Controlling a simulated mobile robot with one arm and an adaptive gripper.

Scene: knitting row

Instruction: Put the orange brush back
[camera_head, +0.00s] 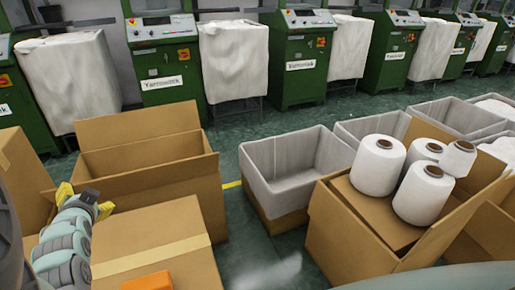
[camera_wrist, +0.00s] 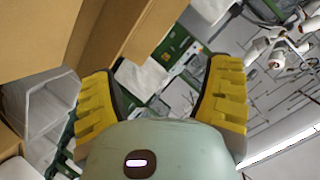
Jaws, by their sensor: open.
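An orange block-like thing (camera_head: 148,281) lies on top of a closed, taped cardboard box (camera_head: 150,240) at the bottom of the head view. The frame edge cuts it off, so I cannot tell for certain whether it is the orange brush. My gripper (camera_head: 85,200) is at the left, above and left of that box and apart from the orange thing. Its yellow fingers are spread with nothing between them. In the wrist view the open gripper (camera_wrist: 163,80) points away toward the machines, and no orange brush shows there.
An open cardboard box (camera_head: 150,150) stands just beyond my gripper. Grey bins (camera_head: 290,165) stand in the middle and right. Another box (camera_head: 345,225) holds several white yarn cones (camera_head: 378,165). Green machines (camera_head: 165,75) line the back. Clear floor (camera_head: 225,150) runs before them.

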